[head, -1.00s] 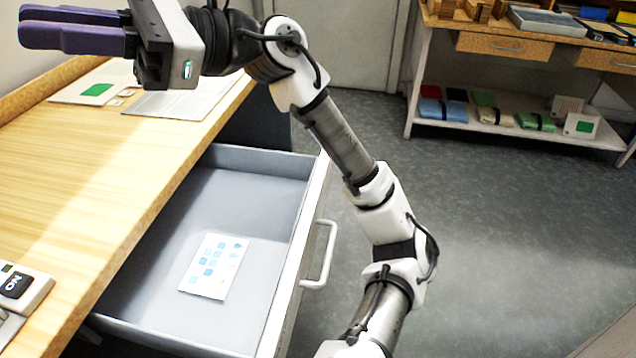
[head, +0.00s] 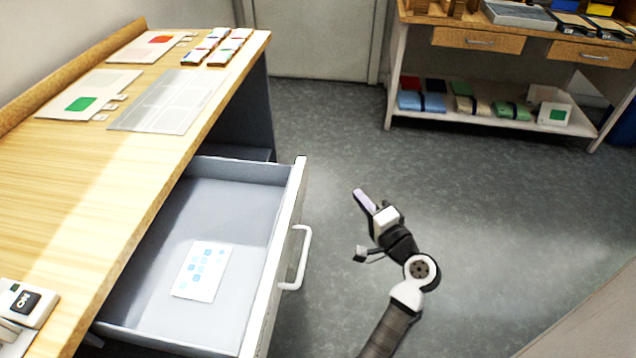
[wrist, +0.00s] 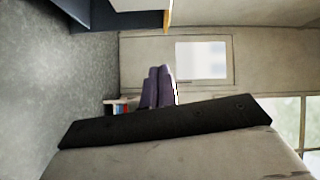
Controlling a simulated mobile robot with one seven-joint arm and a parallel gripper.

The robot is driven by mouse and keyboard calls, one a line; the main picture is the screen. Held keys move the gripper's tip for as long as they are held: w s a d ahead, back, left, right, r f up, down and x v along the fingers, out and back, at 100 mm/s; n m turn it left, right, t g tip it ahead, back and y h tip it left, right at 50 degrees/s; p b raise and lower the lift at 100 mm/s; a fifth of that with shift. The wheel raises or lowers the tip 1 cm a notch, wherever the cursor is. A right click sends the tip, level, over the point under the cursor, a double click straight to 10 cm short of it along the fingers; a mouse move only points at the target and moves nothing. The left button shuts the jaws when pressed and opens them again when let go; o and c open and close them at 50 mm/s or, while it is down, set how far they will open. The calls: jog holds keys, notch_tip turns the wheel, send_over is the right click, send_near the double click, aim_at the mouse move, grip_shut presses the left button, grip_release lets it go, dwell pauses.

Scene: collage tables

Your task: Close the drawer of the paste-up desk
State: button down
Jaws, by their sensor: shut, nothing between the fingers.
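The drawer (head: 208,215) of the paste-up desk (head: 100,165) is pulled well open in the head view. A white sheet with blue marks (head: 202,270) lies flat inside it. The drawer's white bar handle (head: 302,258) is on its front, facing right. My gripper (head: 361,198) is in front of the drawer, to the right of the handle and apart from it, over open floor. Its purple fingers are together and empty. In the wrist view the fingers (wrist: 158,88) also show side by side, with nothing between them.
A shelf table with drawers and folded cloths (head: 475,115) stands at the back right. A door (head: 310,40) is behind. Sheets with green and red patches lie on the desk top. The grey floor (head: 480,210) between desk and shelf is clear.

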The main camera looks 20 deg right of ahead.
jog(key=s+a+f+y, duration=0.2)
jog(key=s+a+f, duration=0.1)
jog(key=p, duration=0.2)
send_near(303, 186)
jog(key=w+d, duration=0.3)
jog(key=w, duration=0.1)
jog(key=a, duration=0.1)
jog(key=w+a+p, duration=0.1)
jog(key=a, duration=0.1)
jog(key=shift+w+m, duration=0.3)
jog(key=shift+w, duration=0.05)
jog(key=shift+w+a, duration=0.25)
jog(key=shift+a, duration=0.1)
